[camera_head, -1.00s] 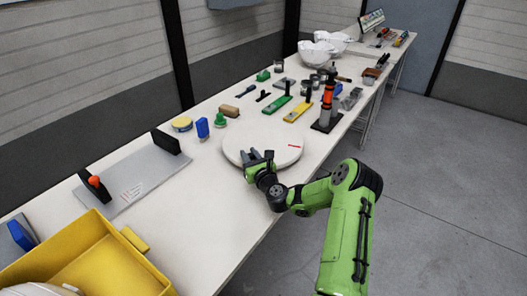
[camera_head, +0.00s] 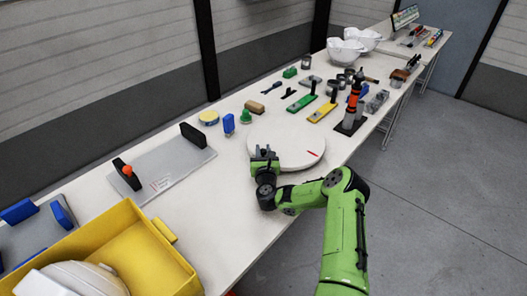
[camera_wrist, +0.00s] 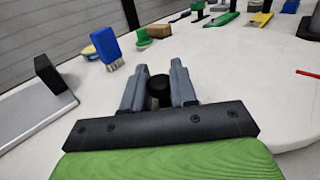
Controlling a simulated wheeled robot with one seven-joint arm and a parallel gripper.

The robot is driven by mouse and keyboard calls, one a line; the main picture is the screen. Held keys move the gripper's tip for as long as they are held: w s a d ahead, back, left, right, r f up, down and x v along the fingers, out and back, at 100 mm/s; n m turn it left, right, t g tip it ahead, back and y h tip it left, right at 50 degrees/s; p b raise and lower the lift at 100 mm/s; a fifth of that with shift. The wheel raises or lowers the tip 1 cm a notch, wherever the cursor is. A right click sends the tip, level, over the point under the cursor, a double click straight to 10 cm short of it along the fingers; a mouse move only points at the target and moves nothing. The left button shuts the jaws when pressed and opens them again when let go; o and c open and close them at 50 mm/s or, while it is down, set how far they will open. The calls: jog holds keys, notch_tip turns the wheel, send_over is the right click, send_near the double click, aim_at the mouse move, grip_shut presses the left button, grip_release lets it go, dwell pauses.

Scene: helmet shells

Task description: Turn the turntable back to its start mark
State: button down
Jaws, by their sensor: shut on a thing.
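The turntable (camera_head: 288,130) is a round white disc on the white table. A short red line (camera_head: 313,154) lies on its top at the front right; the line also shows at the right edge of the wrist view (camera_wrist: 308,73). My gripper (camera_head: 264,155) is at the disc's front-left rim. In the wrist view, my gripper (camera_wrist: 159,88) has its two grey fingers on either side of a black knob (camera_wrist: 159,90) and is shut on it. I cannot make out a separate start mark on the table.
A black and orange tool on a stand (camera_head: 352,108) is right of the turntable. A blue brush (camera_head: 229,124) and green brush (camera_head: 245,117) stand close behind it. A grey plate with black ends (camera_head: 165,165) and a yellow crate (camera_head: 163,229) are left.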

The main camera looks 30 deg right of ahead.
jog(key=c, duration=1)
grip_release()
jog(key=shift+r, duration=0.3)
jog(key=shift+f, duration=0.1)
jog(key=shift+s+a, duration=0.15)
jog(key=shift+s, duration=0.1)
jog(key=b+v, duration=0.3)
jog(key=b, duration=0.1)
jog(key=b+v, duration=0.6)
jog(key=b, duration=0.1)
jog(key=shift+s+f+b, duration=0.35)
jog(key=shift+r+v, duration=0.15)
jog(key=shift+v, duration=1.2)
jog(key=shift+r+v, duration=0.15)
jog(key=shift+v, duration=1.25)
